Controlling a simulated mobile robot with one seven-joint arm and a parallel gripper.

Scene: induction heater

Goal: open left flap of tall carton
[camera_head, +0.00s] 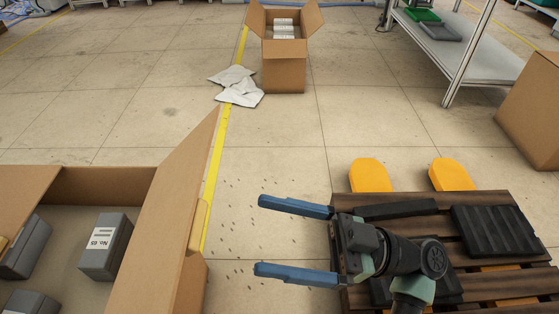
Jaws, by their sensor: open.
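My gripper (262,235) is open and empty, its two blue fingers pointing left over the floor, right of the near carton. A narrow, tall-looking carton (284,72) stands upright on the floor at the top middle, well beyond my gripper. Its left flap (256,18) and right flap (312,18) both stand up and lean outward, and pale labelled items show inside. A large near carton (110,178) fills the lower left, with a raised flap (178,205) on its right side and grey boxes inside. The frame cuts off part of this carton.
A wooden pallet (482,200) with dark pads lies at the right, beside two yellow rounded ends (370,176). Another carton (530,110) and a metal shelf (470,55) stand at the right. White crumpled sheets (240,88) lie by the yellow line. Middle floor is mostly clear.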

